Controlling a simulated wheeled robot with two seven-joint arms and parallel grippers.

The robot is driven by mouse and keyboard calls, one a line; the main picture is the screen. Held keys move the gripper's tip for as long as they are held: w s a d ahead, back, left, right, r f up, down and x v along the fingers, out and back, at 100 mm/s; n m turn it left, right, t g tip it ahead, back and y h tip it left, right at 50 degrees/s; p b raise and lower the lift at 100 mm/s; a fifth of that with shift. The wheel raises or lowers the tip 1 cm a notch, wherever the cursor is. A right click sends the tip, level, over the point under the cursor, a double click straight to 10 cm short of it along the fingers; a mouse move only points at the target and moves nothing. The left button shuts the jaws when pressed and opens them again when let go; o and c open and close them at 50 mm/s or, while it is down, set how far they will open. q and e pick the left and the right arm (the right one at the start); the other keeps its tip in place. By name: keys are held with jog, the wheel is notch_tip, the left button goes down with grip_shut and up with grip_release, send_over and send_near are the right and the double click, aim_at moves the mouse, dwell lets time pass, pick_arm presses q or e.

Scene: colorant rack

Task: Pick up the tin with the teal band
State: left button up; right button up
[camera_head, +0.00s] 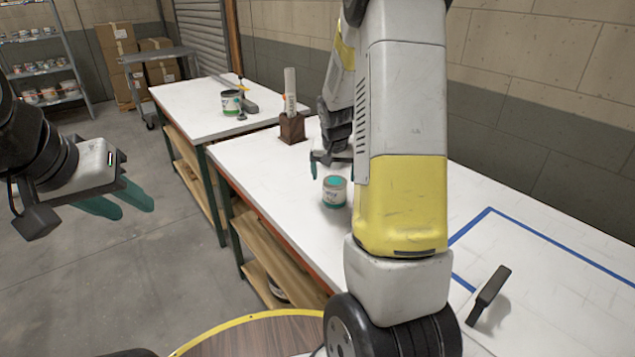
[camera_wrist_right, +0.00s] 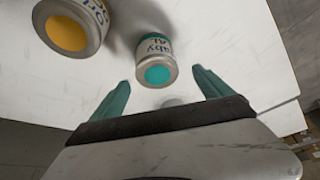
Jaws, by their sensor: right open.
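A small tin with a teal top (camera_head: 335,191) stands on the white bench, just below my right gripper (camera_head: 326,158) in the head view. In the right wrist view this tin (camera_wrist_right: 155,58) shows a teal disc, a pale label with dark lettering and a teal band. It sits beyond the fingertips and roughly between them. My right gripper (camera_wrist_right: 161,84) is open, with nothing between its fingers. My left gripper (camera_head: 136,209) is open and empty, over the floor at the left, away from the benches.
A tin with a yellow-orange disc (camera_wrist_right: 68,33) is beside the teal one. A brown holder (camera_head: 292,128) stands at the bench's far end. Another tin (camera_head: 231,103) stands on the far bench. A dark-handled tool (camera_head: 488,295) is near the blue tape. My right arm hides part of the bench.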

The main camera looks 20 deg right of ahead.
jog(key=x, duration=0.8)
jog(key=shift+s+d+f, duration=0.15)
jog(key=shift+s, duration=0.05)
jog(key=c, duration=1.6)
